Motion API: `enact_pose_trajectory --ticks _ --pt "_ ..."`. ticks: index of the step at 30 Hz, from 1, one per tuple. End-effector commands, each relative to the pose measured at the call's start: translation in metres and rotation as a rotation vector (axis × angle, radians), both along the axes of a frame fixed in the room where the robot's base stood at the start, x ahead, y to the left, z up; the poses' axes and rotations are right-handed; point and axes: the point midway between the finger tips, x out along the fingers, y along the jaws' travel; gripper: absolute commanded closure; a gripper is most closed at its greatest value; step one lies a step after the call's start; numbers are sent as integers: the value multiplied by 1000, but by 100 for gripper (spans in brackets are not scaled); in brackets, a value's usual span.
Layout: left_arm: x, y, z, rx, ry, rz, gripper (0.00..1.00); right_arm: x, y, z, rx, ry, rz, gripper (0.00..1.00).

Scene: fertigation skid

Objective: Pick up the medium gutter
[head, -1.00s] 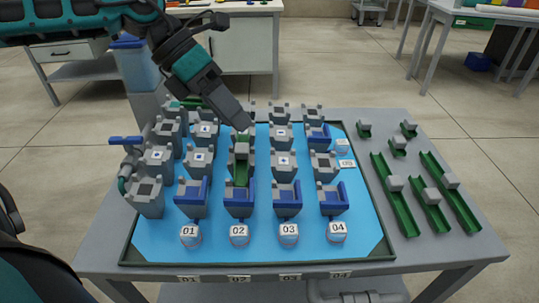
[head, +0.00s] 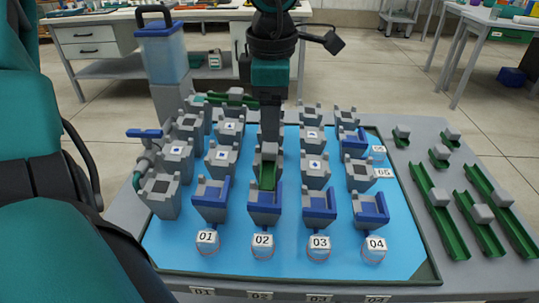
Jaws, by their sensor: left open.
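A medium-length green gutter (head: 482,232) with a grey block on it lies on the right side of the table, between two longer green gutters, one on its left (head: 430,198) and one on its right (head: 513,226). My left gripper (head: 269,142) points down over the middle of the blue board, far to the left of these gutters. It is open; its fingertips are hard to make out against the grey posts. A green gutter piece (head: 267,177) sits in the grey holder just in front of it. I cannot tell whether they touch. My right gripper is not in view.
The blue board (head: 190,262) carries rows of grey and blue holders and numbered cups, such as cup 02 (head: 263,245). Several short green pieces (head: 439,155) lie at the table's back right. A blue-topped container (head: 163,55) stands behind the board's left.

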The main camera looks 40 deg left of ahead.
Motion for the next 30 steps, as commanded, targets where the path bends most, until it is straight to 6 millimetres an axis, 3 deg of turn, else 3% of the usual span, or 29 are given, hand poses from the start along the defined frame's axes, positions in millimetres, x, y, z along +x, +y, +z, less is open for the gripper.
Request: enact_pose_trajectory --ticks 12,21,30 --pt "0 8 -50 0 4 0 36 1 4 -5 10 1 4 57" --pt "1 8 -55 -1 0 1 36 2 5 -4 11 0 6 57" --pt "1 8 -55 -1 0 1 63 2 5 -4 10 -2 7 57"
